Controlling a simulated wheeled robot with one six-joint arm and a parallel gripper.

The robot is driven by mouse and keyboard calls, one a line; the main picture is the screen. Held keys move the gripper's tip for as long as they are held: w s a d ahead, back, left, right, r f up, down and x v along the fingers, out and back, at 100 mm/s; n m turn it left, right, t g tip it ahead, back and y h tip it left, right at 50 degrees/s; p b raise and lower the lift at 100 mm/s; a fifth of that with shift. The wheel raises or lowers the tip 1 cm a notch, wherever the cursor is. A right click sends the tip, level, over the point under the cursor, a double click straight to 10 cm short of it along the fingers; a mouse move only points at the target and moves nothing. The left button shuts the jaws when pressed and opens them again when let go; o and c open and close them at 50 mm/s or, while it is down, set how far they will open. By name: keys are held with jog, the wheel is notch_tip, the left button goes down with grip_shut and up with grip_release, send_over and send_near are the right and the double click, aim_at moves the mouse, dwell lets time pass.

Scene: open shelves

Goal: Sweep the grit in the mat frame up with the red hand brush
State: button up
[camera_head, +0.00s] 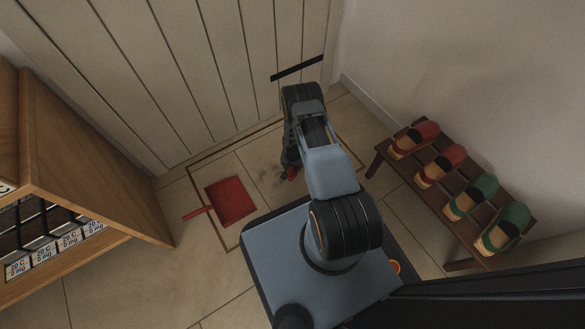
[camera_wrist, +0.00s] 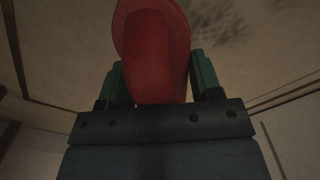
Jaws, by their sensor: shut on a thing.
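My gripper (camera_wrist: 160,85) is shut on the red hand brush (camera_wrist: 155,50), which fills the space between its green-padded fingers in the wrist view. In the head view a bit of the red brush (camera_head: 292,173) shows below my wrist, low over the floor; the rest is hidden by my arm. The grit (camera_head: 265,178) is a dark smudge on the tiles inside the mat frame (camera_head: 228,148), just left of the brush. It also shows as a dark patch in the wrist view (camera_wrist: 218,20). I cannot tell whether the bristles touch the floor.
A red dustpan (camera_head: 232,201) lies inside the frame, left of the grit, its handle pointing left. A wooden rack (camera_head: 408,180) with several slippers stands to the right. A wooden shelf unit (camera_head: 95,170) stands left. A panelled door (camera_head: 190,75) closes the far side.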

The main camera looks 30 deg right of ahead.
jog(key=shift+s+r+p, duration=0.1)
jog(key=shift+r+p, duration=1.6)
jog(key=shift+r, duration=0.95)
